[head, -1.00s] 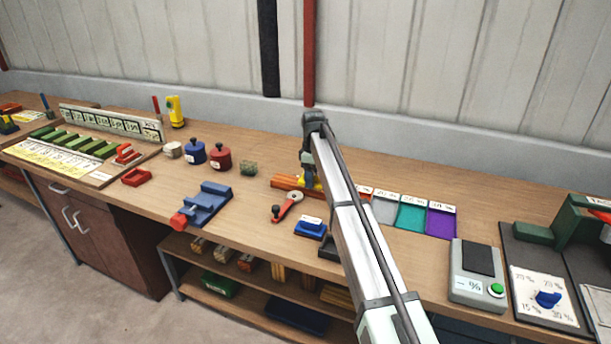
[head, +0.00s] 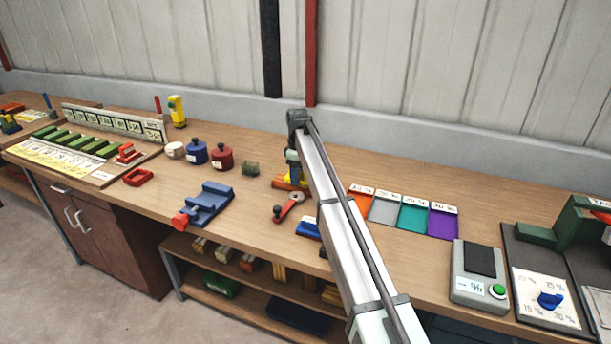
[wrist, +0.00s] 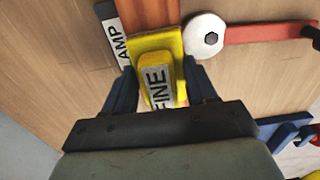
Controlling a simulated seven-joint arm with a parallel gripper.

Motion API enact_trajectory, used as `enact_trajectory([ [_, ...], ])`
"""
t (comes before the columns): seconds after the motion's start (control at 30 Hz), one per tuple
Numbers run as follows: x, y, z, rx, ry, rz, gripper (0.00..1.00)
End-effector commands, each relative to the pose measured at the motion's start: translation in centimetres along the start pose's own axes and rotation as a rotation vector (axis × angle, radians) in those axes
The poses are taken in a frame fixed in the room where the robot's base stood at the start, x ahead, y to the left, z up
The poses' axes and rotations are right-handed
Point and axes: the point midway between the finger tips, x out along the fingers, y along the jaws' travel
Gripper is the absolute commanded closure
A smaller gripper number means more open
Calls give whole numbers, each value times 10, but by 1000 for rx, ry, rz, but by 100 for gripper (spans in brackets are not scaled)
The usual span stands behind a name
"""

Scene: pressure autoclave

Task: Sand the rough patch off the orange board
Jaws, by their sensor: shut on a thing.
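The orange board (head: 281,182) lies on the workbench, mostly hidden behind my arm in the head view. In the wrist view the bare part of the board (wrist: 150,13) shows beyond a yellow sanding block (wrist: 172,42) labelled "FINE". My gripper (wrist: 157,88) is shut on the yellow block, one finger on each side, with the block over the board. I cannot tell whether the block presses on the board. The rough patch is not visible; the block may cover it.
A red lever clamp (head: 289,207) with a white disc (wrist: 206,37) lies beside the board. A blue block (head: 308,228) is nearer the front edge. Coloured trays (head: 383,209) stand right, a blue vise (head: 207,204) left.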

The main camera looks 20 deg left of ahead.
Motion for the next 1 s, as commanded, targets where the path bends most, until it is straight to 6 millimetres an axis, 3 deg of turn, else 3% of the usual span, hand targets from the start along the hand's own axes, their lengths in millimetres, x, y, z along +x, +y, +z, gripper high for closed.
enact_trajectory([
  [0.43, 0, 1, -42, -1, 1, 0, 72],
  [0.5, -4, 0, -40, 0, 1, 0, 72],
  [0.57, -22, 1, -40, 0, 2, 2, 72],
  [1.0, -61, 0, -40, 0, 1, 1, 72],
])
